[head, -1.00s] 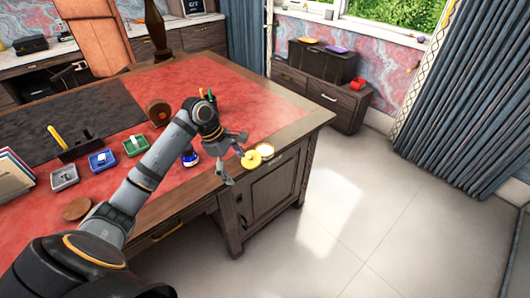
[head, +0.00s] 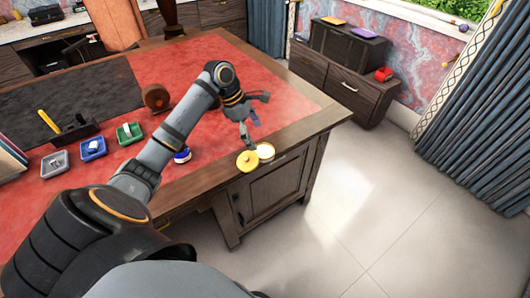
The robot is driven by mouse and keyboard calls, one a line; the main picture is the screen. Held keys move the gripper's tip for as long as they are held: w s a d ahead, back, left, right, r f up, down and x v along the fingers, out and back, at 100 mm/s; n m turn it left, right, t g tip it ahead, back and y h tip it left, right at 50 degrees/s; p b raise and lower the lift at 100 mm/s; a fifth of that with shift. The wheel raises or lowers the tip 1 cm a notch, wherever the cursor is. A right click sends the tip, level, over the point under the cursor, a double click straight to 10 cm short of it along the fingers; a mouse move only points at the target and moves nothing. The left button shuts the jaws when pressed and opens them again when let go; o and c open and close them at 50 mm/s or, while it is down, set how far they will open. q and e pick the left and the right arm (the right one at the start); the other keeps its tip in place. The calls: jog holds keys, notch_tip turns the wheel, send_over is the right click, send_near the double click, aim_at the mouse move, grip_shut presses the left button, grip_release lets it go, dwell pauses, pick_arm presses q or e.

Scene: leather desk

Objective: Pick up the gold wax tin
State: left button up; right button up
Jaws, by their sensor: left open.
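A round gold tin (head: 265,152) with a pale top sits near the desk's front right corner. A yellow-gold disc (head: 247,160) with a small raised middle is right beside it, overlapping it in view; I cannot tell whether it is the tin's lid. My left gripper (head: 257,120) is open and empty, just above and behind the tin, with its fingers spread. Its lower finger ends close to the yellow disc; I cannot tell if they touch. My right gripper is out of view.
A blue-and-white jar (head: 182,155) stands beside my left arm. Green (head: 130,133), blue (head: 93,148) and grey (head: 55,163) trays lie further left. A brown roll (head: 156,97) stands behind the arm. The red desktop (head: 285,98) right of the gripper is clear.

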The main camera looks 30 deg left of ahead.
aim_at(266, 152)
pick_arm(q)
jog(key=shift+x, duration=0.85)
jog(key=shift+w+f, duration=0.2)
jog(key=shift+w, duration=0.05)
jog(key=shift+d+f, duration=0.15)
jog(key=shift+f, duration=0.25)
jog(key=x, duration=0.4)
jog(key=shift+s+b, duration=0.1)
jog(key=shift+b, duration=0.25)
jog(key=shift+f, duration=0.2)
jog(key=shift+c, duration=0.8)
jog(key=shift+r, duration=0.1)
jog(key=c, duration=1.1)
notch_tip(266, 152, up, 10)
jog(key=shift+p, duration=0.6)
jog(key=shift+c, duration=0.2)
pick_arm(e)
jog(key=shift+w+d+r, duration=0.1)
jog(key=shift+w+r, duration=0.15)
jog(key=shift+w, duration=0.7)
